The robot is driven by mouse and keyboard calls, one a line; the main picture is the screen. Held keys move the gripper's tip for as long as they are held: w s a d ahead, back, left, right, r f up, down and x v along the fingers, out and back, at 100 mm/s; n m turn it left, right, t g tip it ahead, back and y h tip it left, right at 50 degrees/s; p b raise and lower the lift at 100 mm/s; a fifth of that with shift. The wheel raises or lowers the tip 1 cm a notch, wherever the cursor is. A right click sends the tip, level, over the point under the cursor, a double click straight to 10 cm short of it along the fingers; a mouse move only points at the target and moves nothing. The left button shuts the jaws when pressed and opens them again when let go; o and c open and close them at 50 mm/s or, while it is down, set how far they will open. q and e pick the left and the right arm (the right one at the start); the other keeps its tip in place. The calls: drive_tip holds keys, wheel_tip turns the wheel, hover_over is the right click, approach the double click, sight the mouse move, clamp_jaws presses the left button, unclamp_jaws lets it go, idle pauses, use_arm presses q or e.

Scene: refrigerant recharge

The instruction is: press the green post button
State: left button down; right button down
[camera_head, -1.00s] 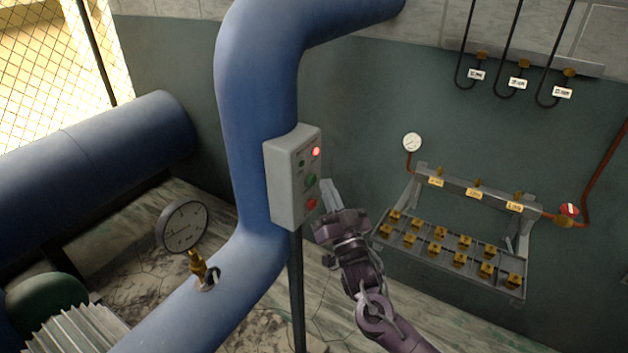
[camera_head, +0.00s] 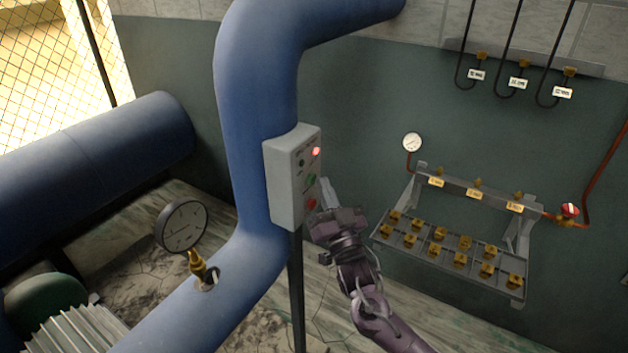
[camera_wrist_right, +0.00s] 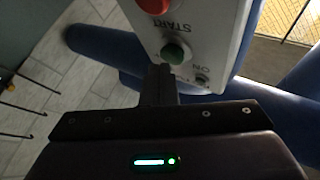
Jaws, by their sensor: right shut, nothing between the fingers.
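The green post button (camera_head: 311,180) is on the face of a pale grey control box (camera_head: 283,180) on a post, between a lit red lamp (camera_head: 316,151) and a red button (camera_head: 311,203). In the right wrist view the green button (camera_wrist_right: 174,52) sits beside the word START, just beyond my fingertips. My right gripper (camera_head: 325,185) is shut and empty, its fingers pointing at the box face from the right. The fingertips (camera_wrist_right: 160,70) are very close to the green button; I cannot tell whether they touch it. My left gripper is not in view.
A large blue pipe (camera_head: 245,120) runs just left of and behind the box. A pressure gauge (camera_head: 182,226) stands on its lower part. A rack with brass fittings (camera_head: 450,245) is on the wall at right. Open floor lies below my right arm.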

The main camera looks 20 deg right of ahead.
drive_tip(key=shift+w+a, duration=0.25)
drive_tip(key=shift+w, duration=0.1)
idle(0.4)
drive_tip(key=shift+s, duration=0.1)
idle(0.3)
drive_tip(key=shift+s+d, duration=0.5)
drive_tip(key=shift+s, duration=0.1)
drive_tip(key=shift+s+d+p, duration=0.5)
drive_tip(key=shift+s+d, duration=0.25)
drive_tip(key=shift+s, duration=0.3)
drive_tip(key=shift+s+d+p, duration=0.45)
drive_tip(key=shift+s+d, duration=0.3)
drive_tip(key=shift+s, duration=0.25)
